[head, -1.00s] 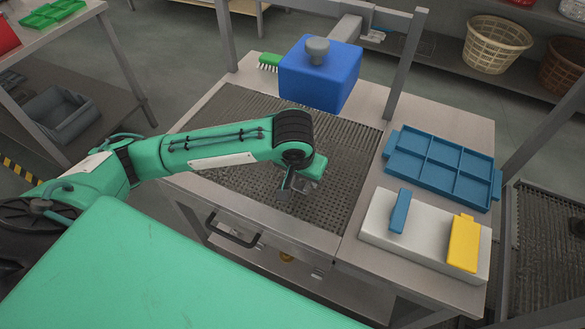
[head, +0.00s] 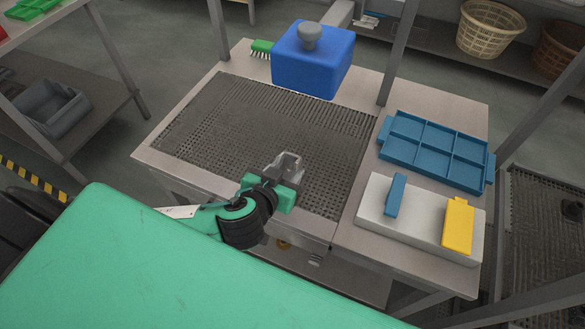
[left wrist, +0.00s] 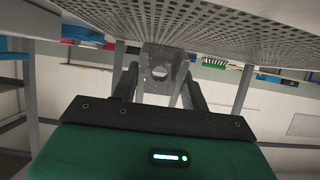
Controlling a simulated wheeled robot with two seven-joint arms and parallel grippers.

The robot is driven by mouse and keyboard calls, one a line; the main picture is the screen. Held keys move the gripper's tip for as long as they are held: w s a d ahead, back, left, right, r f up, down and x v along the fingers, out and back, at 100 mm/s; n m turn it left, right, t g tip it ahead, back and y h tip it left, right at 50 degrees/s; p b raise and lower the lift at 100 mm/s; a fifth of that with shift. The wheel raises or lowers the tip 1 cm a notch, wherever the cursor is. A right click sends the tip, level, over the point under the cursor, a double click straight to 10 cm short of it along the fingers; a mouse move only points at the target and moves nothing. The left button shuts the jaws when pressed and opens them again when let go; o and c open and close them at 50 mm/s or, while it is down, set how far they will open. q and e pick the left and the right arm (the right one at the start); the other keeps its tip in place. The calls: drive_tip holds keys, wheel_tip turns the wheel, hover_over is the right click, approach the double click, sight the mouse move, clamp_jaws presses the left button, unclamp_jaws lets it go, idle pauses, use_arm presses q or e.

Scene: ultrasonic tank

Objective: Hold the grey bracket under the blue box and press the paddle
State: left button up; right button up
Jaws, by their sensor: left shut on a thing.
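The grey bracket (head: 286,166) is in my left gripper (head: 276,180), over the near part of the perforated plate in the head view. In the left wrist view the bracket (left wrist: 162,70) shows a round hole and sits between the two dark fingers (left wrist: 160,88). The blue box (head: 312,65) with a grey knob on top is at the back of the table, well apart from the bracket. A blue paddle (head: 396,194) and a yellow paddle (head: 458,226) sit on a white block (head: 420,222) at the right. My right gripper is not in view.
A dark perforated plate (head: 250,125) fills the table's middle and is clear. A blue compartment tray (head: 436,150) is at the right. A green brush (head: 262,47) lies beside the blue box. Grey posts (head: 398,50) rise behind the table.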

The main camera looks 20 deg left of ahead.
sight(292, 154)
use_arm(q)
drive_tip(key=shift+s+a+r, duration=0.15)
drive_tip(key=shift+s+r, duration=0.05)
drive_tip(key=shift+s, duration=0.05)
drive_tip(key=shift+w+r+t, duration=0.1)
drive_tip(key=shift+w+t, duration=0.2)
drive_tip(key=shift+w, duration=5.7)
drive_tip(key=shift+s, duration=5.05)
